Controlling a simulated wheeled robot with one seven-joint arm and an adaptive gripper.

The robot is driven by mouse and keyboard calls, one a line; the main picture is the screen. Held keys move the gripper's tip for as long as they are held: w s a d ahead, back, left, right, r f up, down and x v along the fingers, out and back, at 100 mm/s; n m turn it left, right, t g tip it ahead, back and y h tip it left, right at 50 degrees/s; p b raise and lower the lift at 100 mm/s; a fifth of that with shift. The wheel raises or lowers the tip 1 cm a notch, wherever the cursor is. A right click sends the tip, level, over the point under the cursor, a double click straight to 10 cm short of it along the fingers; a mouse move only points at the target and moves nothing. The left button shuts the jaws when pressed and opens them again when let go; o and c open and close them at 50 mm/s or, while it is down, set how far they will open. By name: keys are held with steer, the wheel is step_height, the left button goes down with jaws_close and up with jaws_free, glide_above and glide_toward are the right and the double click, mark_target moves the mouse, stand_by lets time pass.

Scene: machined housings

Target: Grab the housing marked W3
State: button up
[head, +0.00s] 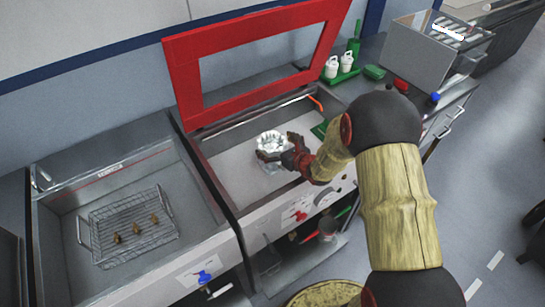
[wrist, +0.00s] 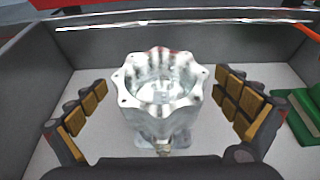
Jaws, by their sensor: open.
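A silvery metal housing (head: 269,141) with a scalloped flange and open round top stands upright in the basin under the raised red lid. It fills the middle of the wrist view (wrist: 160,112). No W3 marking is readable on it in either view. My gripper (head: 279,149) is open at the housing. In the wrist view its two padded fingers stand to the left and right of the housing, with a visible gap on each side. The housing's lower front is partly hidden by my gripper's body.
The red lid frame (head: 183,88) stands open behind the basin (head: 222,165), whose walls surround the housing. A green object (wrist: 297,118) lies right of my gripper. The left basin (head: 70,245) holds a wire basket (head: 104,252) with small brown parts.

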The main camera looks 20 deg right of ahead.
steer(key=shift+w+a+f, duration=0.15)
steer(key=shift+w, duration=0.3)
steer(key=shift+c, duration=0.4)
steer(key=c, duration=1.9)
steer(key=shift+w+r, duration=0.1)
steer(key=shift+r, duration=0.1)
